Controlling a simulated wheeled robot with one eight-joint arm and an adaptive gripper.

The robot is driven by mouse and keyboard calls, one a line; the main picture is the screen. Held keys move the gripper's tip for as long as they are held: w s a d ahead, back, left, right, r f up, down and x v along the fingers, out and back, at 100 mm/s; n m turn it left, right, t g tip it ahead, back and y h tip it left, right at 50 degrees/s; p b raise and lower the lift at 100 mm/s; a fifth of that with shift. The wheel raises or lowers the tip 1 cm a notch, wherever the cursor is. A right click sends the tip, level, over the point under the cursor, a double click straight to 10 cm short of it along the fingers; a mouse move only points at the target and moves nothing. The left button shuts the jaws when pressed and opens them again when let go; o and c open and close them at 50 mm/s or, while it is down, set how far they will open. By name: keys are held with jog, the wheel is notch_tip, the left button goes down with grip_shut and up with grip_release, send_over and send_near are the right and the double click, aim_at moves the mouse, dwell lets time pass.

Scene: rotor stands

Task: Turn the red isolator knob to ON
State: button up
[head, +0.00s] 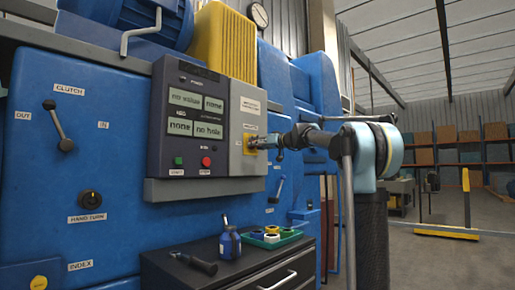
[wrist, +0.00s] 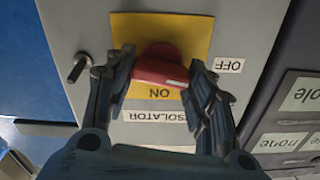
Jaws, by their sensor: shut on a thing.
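The red isolator knob (wrist: 160,65) sits on a yellow plate (wrist: 190,28) on a grey panel in the wrist view. My gripper (wrist: 163,70) is shut on the knob, one finger on each side. The knob carries a white mark on its lower right edge, near the ON label (wrist: 160,94). An OFF label (wrist: 228,65) is to the right, outside the right finger. In the head view my gripper (head: 264,143) reaches the yellow plate (head: 249,144) from the right. The knob is mostly hidden there.
A small metal lever (wrist: 78,68) stands left of the plate in the wrist view. The control panel (head: 200,120) with displays and buttons is beside the isolator.

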jog(key=shift+w+d+f+m, duration=0.1)
jog(key=shift+w+m, duration=0.05)
jog(key=shift+m, duration=3.75)
jog(key=shift+w+d+f+m, duration=0.1)
jog(key=shift+m, duration=3.8)
jog(key=o, duration=1.1)
jog(key=shift+f, duration=0.1)
jog(key=shift+c, duration=0.2)
jog(key=shift+s, duration=0.1)
jog(key=v, duration=1.2)
